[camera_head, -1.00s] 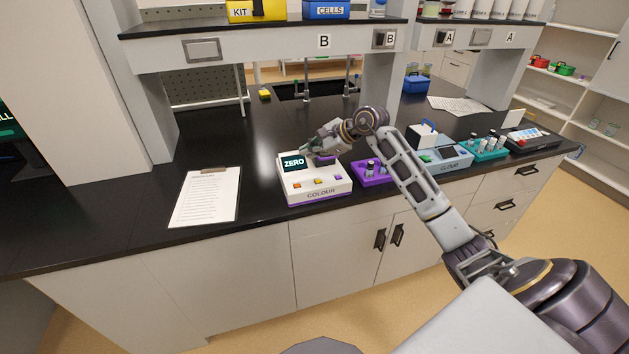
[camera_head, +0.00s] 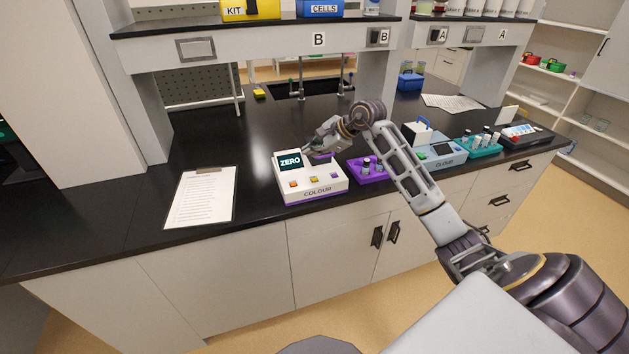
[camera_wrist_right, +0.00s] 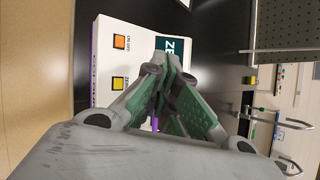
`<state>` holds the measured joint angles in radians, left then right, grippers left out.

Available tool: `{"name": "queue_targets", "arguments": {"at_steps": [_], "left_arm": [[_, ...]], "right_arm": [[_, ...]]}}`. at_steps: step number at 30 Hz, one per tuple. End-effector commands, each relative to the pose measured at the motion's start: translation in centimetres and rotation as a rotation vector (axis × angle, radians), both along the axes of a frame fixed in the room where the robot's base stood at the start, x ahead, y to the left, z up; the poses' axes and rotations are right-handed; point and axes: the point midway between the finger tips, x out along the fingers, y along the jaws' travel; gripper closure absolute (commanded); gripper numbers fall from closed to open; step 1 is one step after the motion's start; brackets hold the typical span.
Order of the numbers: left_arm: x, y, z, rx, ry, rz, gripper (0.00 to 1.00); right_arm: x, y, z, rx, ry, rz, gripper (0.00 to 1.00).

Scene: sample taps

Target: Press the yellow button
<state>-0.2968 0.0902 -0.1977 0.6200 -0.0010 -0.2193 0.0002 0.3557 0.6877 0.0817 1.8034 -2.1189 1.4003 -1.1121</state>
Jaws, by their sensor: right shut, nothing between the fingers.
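The yellow button (camera_head: 314,179) is the middle one of three on the front of the white and purple COLOUR box (camera_head: 331,189). In the wrist view the shut fingertips (camera_wrist_right: 166,58) overlap the display's edge, apart from the yellow button. They hide part of the box. My left gripper is out of view.
An orange button (camera_head: 293,184) and a purple button (camera_head: 335,175) flank the yellow one. A purple vial rack (camera_head: 368,175) stands close right of the box, near my right forearm. A clipboard (camera_head: 200,198) lies to the left. A shelf overhangs the bench behind.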

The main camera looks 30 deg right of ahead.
Motion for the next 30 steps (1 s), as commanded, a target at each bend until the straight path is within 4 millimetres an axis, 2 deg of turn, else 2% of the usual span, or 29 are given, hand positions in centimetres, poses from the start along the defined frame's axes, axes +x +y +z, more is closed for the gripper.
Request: {"name": "queue_targets", "arguments": {"at_steps": [17, 23, 30], "left_arm": [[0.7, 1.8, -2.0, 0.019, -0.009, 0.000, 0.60], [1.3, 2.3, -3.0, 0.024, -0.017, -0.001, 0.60], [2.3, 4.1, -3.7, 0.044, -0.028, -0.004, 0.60]], "right_arm": [[0.0, 0.1, -5.4, 0.003, 0.002, -0.001, 1.00], [0.0, 0.0, -6.5, -0.001, 0.001, 0.000, 1.00], [0.0, 0.0, -7.5, 0.000, 0.002, -0.001, 1.00]]}}
